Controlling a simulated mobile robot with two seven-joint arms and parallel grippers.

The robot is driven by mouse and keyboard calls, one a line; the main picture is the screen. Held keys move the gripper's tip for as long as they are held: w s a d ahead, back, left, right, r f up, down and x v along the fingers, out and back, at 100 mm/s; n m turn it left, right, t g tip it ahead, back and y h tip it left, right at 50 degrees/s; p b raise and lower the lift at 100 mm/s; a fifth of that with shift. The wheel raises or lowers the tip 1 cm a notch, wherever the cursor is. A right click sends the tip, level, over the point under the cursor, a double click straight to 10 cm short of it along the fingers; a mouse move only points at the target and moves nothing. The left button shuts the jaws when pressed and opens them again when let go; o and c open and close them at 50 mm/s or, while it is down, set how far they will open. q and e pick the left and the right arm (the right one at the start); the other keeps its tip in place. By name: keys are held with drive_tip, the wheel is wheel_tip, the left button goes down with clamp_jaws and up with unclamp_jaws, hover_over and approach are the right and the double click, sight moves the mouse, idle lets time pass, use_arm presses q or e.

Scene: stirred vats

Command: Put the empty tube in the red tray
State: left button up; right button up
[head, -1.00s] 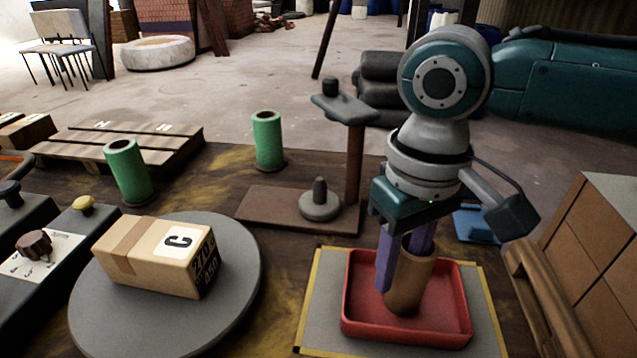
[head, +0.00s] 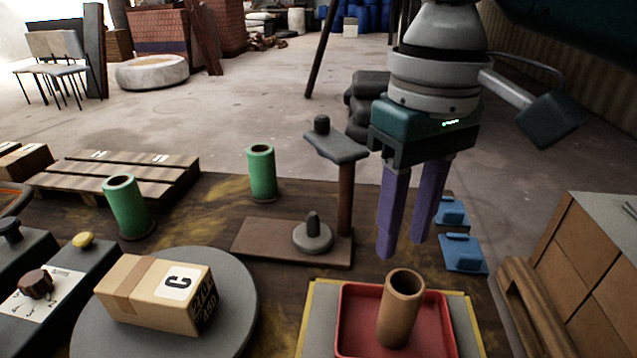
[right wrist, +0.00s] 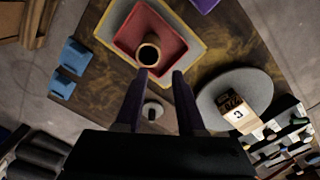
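The brown tube (head: 401,308) stands upright in the red tray (head: 352,322). Its top is open and its inside looks dark. It also shows standing in the tray (right wrist: 126,37) in the right wrist view. My right gripper (head: 402,248) is open and empty, above and a little behind the tube, with its purple fingers apart and clear of it. The fingers (right wrist: 163,73) also show apart in the right wrist view. My left gripper does not show in the head view; a purple piece at the top edge of the right wrist view is too cut off to identify.
The tray sits on a yellow-edged grey mat (head: 318,318). A stand (head: 346,195) is behind it. A round grey turntable (head: 236,300) bears a cardboard box (head: 158,291) at left. Two green tubes (head: 262,172) stand farther back. Blue pieces (head: 463,253) and stacked brown boxes (head: 590,255) are at right.

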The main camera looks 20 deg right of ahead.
drive_tip(key=s+a+f+n+t+y, duration=0.2)
drive_tip(key=s+a+f+n+y, duration=0.1)
drive_tip(key=s+a+f, duration=0.5)
drive_tip(key=s+d+r+m+t+h, duration=0.1)
drive_tip(key=s+d+h, duration=0.1)
drive_tip(key=s+d, duration=0.5)
drive_tip(key=shift+s+m+t+h, duration=0.25)
drive_tip(key=shift+m+t+h, duration=0.05)
drive_tip(key=shift+m+h, duration=0.1)
